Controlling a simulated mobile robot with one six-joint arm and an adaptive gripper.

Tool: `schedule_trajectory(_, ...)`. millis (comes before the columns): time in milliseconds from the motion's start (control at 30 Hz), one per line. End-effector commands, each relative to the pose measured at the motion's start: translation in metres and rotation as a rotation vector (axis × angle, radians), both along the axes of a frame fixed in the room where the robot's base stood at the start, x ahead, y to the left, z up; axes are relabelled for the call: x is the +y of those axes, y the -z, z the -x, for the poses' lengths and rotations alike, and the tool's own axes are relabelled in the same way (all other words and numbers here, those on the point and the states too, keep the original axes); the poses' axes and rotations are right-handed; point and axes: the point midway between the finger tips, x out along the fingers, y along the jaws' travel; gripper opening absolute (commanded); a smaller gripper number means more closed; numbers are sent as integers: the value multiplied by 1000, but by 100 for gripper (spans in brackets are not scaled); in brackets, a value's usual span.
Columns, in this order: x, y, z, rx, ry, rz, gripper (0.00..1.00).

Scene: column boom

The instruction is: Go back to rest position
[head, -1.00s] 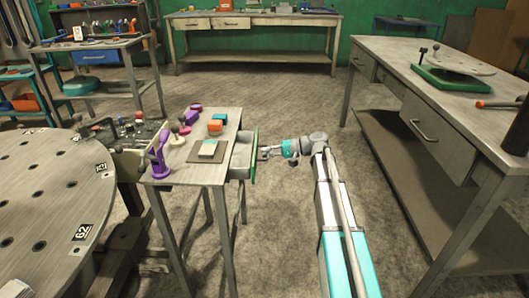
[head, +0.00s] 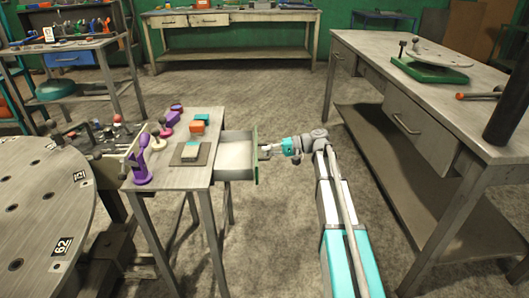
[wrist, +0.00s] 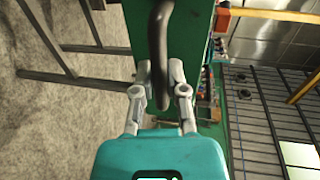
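My gripper (head: 266,152) is at the green front (head: 257,158) of an open drawer (head: 236,143) in the small workbench. In the wrist view, my gripper (wrist: 160,76) has a finger on each side of the drawer's dark curved handle (wrist: 160,35). The fingers are close in on the handle and look shut on it. My arm reaches forward and left to the drawer, low beside the small workbench.
The small workbench (head: 178,178) holds a purple tool (head: 141,165) and several coloured blocks. A round perforated table (head: 40,195) stands at left. A long workbench (head: 430,80) stands at right, and another (head: 235,18) at the back. Floor (head: 280,95) is clear behind the drawer.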

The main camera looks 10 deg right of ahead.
Motion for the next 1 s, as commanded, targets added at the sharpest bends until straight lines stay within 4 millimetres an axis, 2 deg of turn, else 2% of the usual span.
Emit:
schedule_trajectory(33,1,0,-1,0,-2,0,30)
schedule_trajectory(133,2,0,0,0,-5,0,49)
schedule_trajectory(167,3,0,0,0,-6,0,51)
schedule_trajectory(667,0,-3,0,9,-6,17,51)
schedule_trajectory(867,-14,-11,-1,41,9,83,51)
schedule_trajectory(1000,-30,-15,0,80,26,164,51)
